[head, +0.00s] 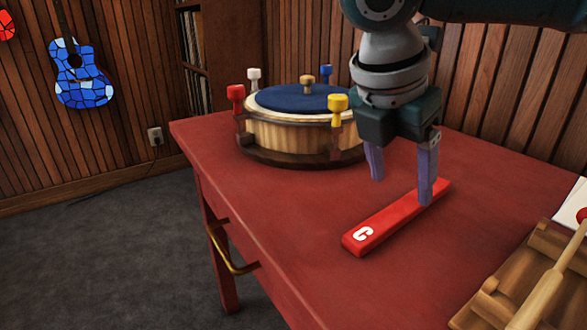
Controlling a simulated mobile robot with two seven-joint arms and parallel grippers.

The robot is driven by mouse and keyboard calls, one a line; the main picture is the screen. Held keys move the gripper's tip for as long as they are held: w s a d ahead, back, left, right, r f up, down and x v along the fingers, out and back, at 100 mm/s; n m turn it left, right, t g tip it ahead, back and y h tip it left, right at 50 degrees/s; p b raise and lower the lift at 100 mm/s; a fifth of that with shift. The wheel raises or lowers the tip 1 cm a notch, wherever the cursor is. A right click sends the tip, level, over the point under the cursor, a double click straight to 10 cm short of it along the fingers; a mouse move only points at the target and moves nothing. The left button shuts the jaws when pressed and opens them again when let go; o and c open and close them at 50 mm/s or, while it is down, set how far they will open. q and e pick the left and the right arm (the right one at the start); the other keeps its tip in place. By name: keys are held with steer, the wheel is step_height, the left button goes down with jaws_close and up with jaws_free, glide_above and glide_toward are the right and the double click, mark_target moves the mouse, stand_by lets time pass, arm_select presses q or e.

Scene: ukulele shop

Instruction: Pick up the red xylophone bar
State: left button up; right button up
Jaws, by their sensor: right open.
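The red xylophone bar (388,219) lies flat on the red table (300,215), marked with a white letter C at its near left end. It runs diagonally from near left to far right. My right gripper (401,190) points down over the far part of the bar with its two purple fingers apart and nothing held. One finger overlaps the bar in the picture, and the other is on the bar's far left side. Whether a finger touches the bar cannot be told. My left gripper is not in view.
A round wooden drum-like piece (290,133) with a blue top and several coloured pegs stands behind the bar at the left. A wooden frame (535,270) with a rod sits at the right front. The table is clear left of the bar.

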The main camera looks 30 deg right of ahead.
mark_target(404, 206)
steer(key=b+x, duration=0.1)
steer(key=x, duration=0.4)
steer(key=shift+s+d+r+b, duration=0.1)
steer(key=shift+b, duration=0.25)
steer(key=c, duration=1.1)
jaws_close()
